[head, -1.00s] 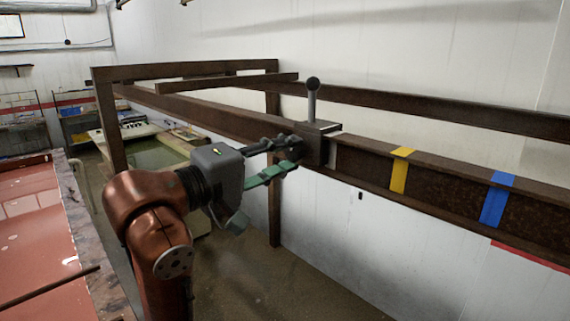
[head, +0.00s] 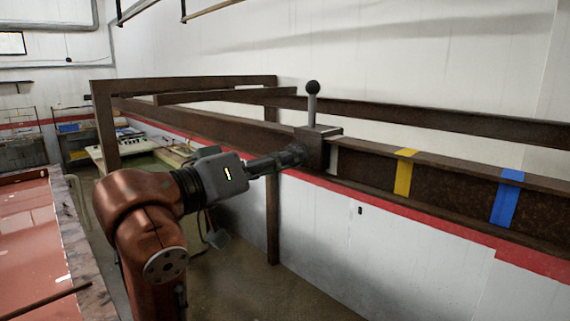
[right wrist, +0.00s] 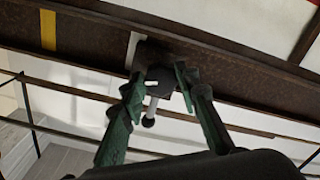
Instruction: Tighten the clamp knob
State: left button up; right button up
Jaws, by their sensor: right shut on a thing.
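The clamp (head: 315,148) is a dark brown block on the brown steel rail (head: 450,185), with an upright grey lever (head: 312,107) tipped by a black ball. Its dark knob (head: 296,155) faces my right arm. My right gripper (head: 287,159) reaches it from the left, its fingers nearly edge-on and partly merging with the dark knob. In the right wrist view, the green fingers of the gripper (right wrist: 158,82) stand on either side of the dark knob (right wrist: 160,76); the lever's ball (right wrist: 148,122) shows between them. My left gripper is out of view.
The rail carries a white mark (head: 334,157) right beside the clamp, then a yellow band (head: 404,173) and a blue band (head: 507,198) farther right. A second beam (head: 430,118) runs behind. A red-topped table (head: 30,235) lies at the left.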

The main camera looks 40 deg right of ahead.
jog(key=shift+f+m, duration=0.1)
jog(key=shift+m, duration=0.4)
jog(key=o, duration=1.2)
jog(key=shift+c, duration=0.2)
jog(key=a, duration=1.2)
jog(key=shift+s, duration=0.45)
jog(key=shift+w, duration=0.1)
